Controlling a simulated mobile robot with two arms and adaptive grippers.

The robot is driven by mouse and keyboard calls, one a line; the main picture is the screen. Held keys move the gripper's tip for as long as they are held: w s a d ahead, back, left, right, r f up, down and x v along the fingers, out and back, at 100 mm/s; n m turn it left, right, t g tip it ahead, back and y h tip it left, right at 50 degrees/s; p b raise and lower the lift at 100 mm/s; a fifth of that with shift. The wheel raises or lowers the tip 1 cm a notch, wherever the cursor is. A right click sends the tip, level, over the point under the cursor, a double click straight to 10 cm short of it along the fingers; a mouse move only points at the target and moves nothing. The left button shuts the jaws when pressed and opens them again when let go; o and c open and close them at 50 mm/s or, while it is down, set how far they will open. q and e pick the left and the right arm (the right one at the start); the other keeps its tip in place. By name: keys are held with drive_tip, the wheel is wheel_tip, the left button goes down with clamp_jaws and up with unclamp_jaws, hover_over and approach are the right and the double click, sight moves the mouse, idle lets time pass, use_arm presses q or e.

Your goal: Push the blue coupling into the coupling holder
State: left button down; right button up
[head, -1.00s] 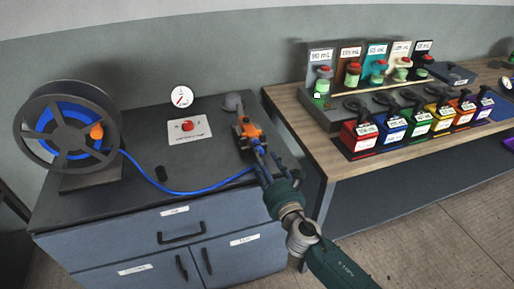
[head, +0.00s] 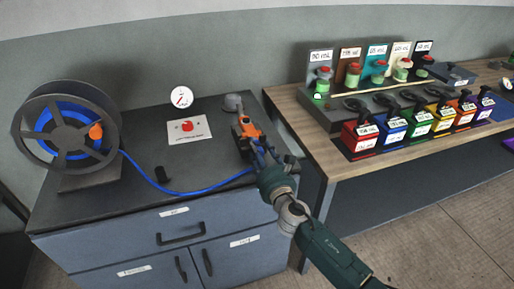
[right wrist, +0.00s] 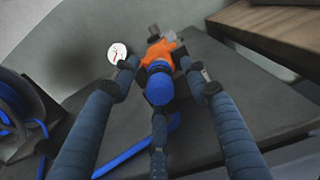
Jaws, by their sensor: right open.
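The orange coupling holder (head: 249,130) stands near the back right of the dark cabinet top. In the right wrist view the holder (right wrist: 160,52) is straight ahead. The blue coupling (right wrist: 159,88) is a round blue end right in front of it, in line with it; I cannot tell how deep it sits. My right gripper (head: 258,153) is open at the holder. In the right wrist view its fingers (right wrist: 157,72) spread on both sides of the coupling, with a third finger below. The blue hose (head: 188,192) runs left from there. My left gripper is out of view.
A hose reel (head: 68,138) stands at the left of the cabinet top (head: 115,200). A white panel with a red button (head: 188,127) and a round gauge (head: 181,97) are behind. A wooden table (head: 315,150) with bottles and coloured bins is close at the right.

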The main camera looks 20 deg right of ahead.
idle(0.9)
clamp_jaws()
drive_tip(key=shift+s, duration=0.1)
drive_tip(key=shift+s+d+p, duration=0.1)
drive_tip(key=shift+s+p, duration=0.6)
drive_tip(key=shift+s, duration=2.25)
